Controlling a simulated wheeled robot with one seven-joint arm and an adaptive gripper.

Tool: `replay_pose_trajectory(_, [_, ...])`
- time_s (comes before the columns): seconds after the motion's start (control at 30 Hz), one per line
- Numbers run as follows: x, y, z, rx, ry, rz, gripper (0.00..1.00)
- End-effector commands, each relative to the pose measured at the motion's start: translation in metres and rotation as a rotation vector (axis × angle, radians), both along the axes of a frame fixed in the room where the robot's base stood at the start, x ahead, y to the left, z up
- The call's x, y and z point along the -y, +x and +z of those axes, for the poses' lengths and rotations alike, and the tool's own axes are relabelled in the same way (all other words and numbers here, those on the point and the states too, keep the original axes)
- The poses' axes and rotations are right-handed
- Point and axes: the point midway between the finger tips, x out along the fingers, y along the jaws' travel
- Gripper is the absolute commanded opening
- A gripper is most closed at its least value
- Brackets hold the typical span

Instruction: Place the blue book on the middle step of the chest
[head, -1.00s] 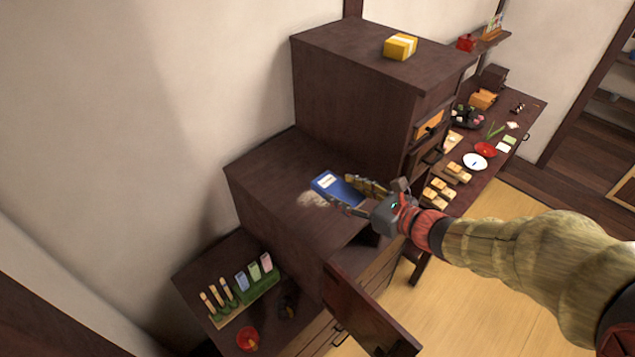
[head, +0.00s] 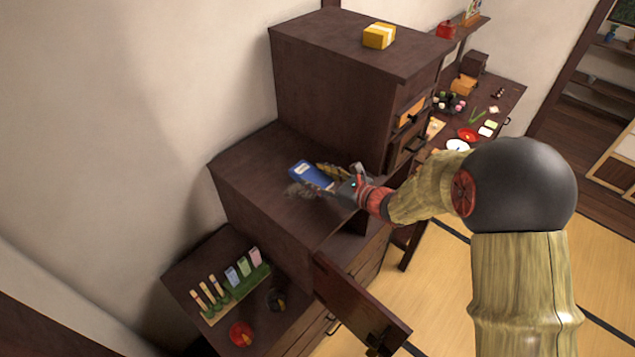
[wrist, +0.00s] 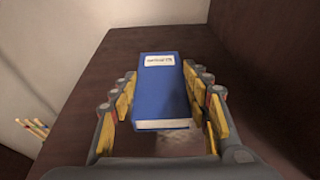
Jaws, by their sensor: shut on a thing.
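The blue book (head: 311,175) has a white label and is at the middle step (head: 262,160) of the dark stepped chest. In the wrist view the book (wrist: 160,85) lies between the two yellow-padded fingers of my gripper (wrist: 162,108), with its label end away from me. My gripper (head: 331,178) is shut on the book's sides. The step's bare top (wrist: 120,45) shows beyond the book. I cannot tell whether the book touches the step. A greyish fuzzy patch (head: 300,190) shows beside the book on the step.
The top step (head: 345,45) carries a yellow box (head: 379,36). The low step (head: 195,270) holds a rack of coloured pieces (head: 232,290), a red bowl (head: 241,334) and a dark object (head: 277,299). A cabinet door (head: 360,305) hangs open in front. A food-laden table (head: 510,95) stands behind.

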Motion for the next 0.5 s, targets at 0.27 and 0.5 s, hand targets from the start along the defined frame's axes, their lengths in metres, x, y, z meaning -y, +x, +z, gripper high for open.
replay_pose_trajectory(0.27, [0.000, 0.000, -0.020, 0.001, -0.001, -0.001, 0.19])
replay_pose_trajectory(0.5, [0.000, 0.000, -0.024, 0.000, 0.000, -0.001, 0.19])
